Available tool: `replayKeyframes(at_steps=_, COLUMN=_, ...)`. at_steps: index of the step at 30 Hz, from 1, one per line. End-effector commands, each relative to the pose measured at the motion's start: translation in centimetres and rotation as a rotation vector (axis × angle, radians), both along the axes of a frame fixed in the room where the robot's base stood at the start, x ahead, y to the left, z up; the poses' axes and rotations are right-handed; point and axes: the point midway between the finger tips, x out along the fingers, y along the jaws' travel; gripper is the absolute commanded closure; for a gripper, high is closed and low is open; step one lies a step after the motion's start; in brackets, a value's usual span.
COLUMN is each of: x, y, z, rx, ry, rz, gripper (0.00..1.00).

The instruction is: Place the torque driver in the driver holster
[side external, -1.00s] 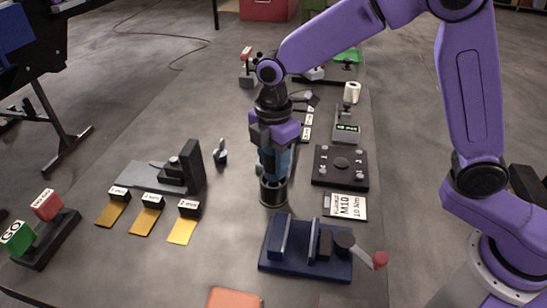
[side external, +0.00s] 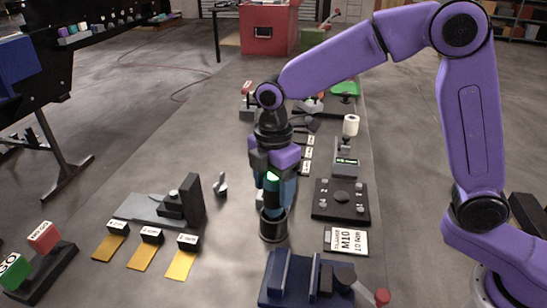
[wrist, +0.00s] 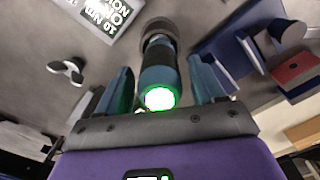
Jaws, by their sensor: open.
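The torque driver (side external: 272,190) is a dark cylinder with a green-lit end. It stands upright with its lower end in a dark round cup (side external: 273,227), which looks like the driver holster. In the wrist view the driver (wrist: 159,72) points away from me, its green end nearest, and the cup's ring (wrist: 158,28) shows around its far end. My gripper (side external: 273,182) is above the cup with its fingers on both sides of the driver. In the wrist view my gripper (wrist: 161,85) is open, with the driver between the fingers.
A blue fixture (side external: 305,280) with a red-knobbed lever stands in front of the cup. A black plate (side external: 341,201) and an M10 card (side external: 346,241) lie to its right. A small grey part (side external: 220,185) and a black bracket fixture (side external: 180,205) are at left.

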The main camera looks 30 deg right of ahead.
Motion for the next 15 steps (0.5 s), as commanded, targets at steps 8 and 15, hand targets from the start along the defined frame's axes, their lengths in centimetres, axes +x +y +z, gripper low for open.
replayKeyframes(at_steps=8, x=0.1, y=0.0, z=5.8, rx=0.004, ry=-0.005, rz=-0.001, gripper=0.32)
replayKeyframes(at_steps=15, x=0.0, y=0.0, z=9.0, rx=0.001, ry=-0.003, rz=0.0, gripper=0.32)
